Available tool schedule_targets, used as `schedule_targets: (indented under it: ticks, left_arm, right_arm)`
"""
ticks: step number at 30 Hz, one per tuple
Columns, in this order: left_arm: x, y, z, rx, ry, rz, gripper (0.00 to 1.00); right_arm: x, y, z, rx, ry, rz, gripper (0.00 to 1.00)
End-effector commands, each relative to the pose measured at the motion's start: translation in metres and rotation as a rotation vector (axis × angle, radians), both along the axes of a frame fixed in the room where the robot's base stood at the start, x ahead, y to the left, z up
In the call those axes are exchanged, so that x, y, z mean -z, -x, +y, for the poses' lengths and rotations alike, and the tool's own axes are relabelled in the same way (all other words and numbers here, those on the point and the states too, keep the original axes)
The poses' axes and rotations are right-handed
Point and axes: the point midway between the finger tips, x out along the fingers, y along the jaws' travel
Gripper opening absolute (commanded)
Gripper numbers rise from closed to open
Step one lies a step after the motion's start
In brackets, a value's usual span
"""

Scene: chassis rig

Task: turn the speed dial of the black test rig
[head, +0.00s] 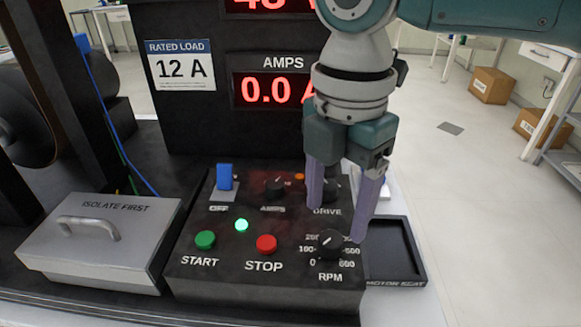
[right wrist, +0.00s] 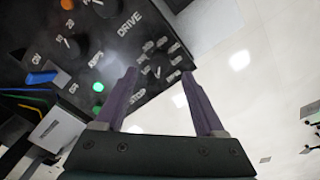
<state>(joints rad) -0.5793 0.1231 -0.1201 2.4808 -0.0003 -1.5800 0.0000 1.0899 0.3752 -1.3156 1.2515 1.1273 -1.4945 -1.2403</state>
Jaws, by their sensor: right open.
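The black test rig's control box (head: 190,280) fills the lower middle of the head view. Its round black RPM dial (head: 331,243) sits at the front right, ringed by white numbers from 0 to 600. A short pale mark shows on the knob; I cannot tell its exact setting. My right gripper (head: 337,222) is open, pointing down, its two purple fingers above and around the dial's far side, apparently not touching it. In the right wrist view the open fingers (right wrist: 158,73) point at the dial's numbered face. My left gripper is not in view.
Green START (head: 205,239) and red STOP (head: 266,244) buttons, a lit green lamp (head: 241,225) and a blue switch (head: 224,177) share the panel. The AMPS display (head: 265,90) reads 0.0. A grey ISOLATE FIRST cover (head: 90,240) lies left; a black MOTOR SEAT tray (head: 410,272) lies right.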

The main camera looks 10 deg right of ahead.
Motion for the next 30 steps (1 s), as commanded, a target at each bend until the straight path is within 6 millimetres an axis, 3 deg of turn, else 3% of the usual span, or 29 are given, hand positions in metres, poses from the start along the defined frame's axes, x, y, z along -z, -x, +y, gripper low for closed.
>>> schedule_targets:
  ticks: [3, 7, 19, 30]
  left_arm:
    - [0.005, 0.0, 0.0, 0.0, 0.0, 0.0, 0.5]
    - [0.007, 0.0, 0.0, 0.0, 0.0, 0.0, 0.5]
    - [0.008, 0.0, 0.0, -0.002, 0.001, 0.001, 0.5]
    - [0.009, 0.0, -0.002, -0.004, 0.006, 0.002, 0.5]
  right_arm:
    - [0.024, 0.001, 0.0, 0.001, 0.001, 0.003, 0.71]
    - [0.041, 0.001, 0.001, 0.001, -0.001, 0.003, 0.71]
    - [0.05, 0.0, 0.001, 0.0, -0.001, 0.0, 0.71]
    - [0.05, 0.0, 0.001, 0.001, -0.001, 0.0, 0.3]
